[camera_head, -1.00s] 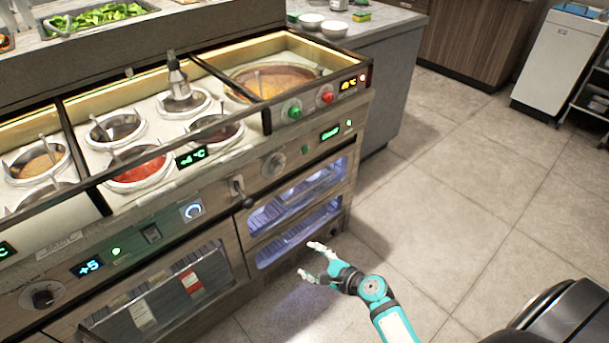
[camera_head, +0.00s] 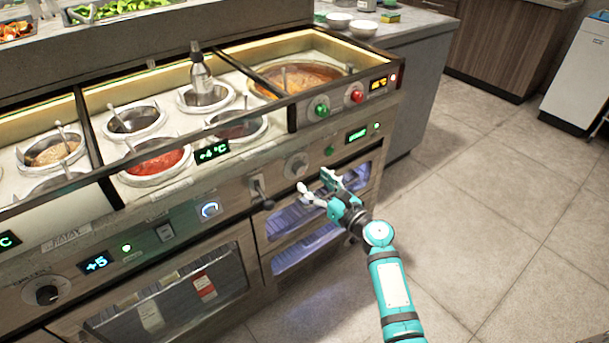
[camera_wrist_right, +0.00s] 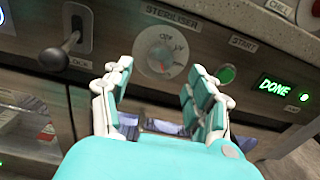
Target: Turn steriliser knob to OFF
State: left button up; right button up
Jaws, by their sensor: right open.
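The steriliser knob (camera_wrist_right: 160,58) is a pale round dial under the word STERILISER in the right wrist view. In the head view the knob (camera_head: 296,166) is on the front panel, just above my right gripper. My right gripper (camera_head: 318,183) is open and empty, its fingers pointing at the panel. In the wrist view the gripper (camera_wrist_right: 158,90) has its two fingers apart, a little below the knob and not touching it. The dial's small markings are too blurred to read fully. My left gripper is in neither view.
A black-ended lever (camera_wrist_right: 58,55) stands out left of the knob. A green START button (camera_wrist_right: 227,74) and a green DONE display (camera_wrist_right: 278,86) are to its right. Lit steriliser drawers (camera_head: 300,247) are below. Sauce wells (camera_head: 155,160) are above. Open floor lies to the right.

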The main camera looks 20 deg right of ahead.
aim_at(302, 172)
jog(key=x, duration=0.4)
jog(key=shift+f+b, duration=0.1)
jog(key=shift+b, duration=0.2)
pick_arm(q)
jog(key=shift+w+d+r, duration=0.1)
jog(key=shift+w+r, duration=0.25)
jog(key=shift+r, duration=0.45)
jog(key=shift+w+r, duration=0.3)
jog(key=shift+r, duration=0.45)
pick_arm(e)
jog(key=shift+w+a, duration=0.15)
jog(key=shift+w, duration=0.35)
jog(key=c, duration=1.1)
jog(key=shift+c, duration=0.2)
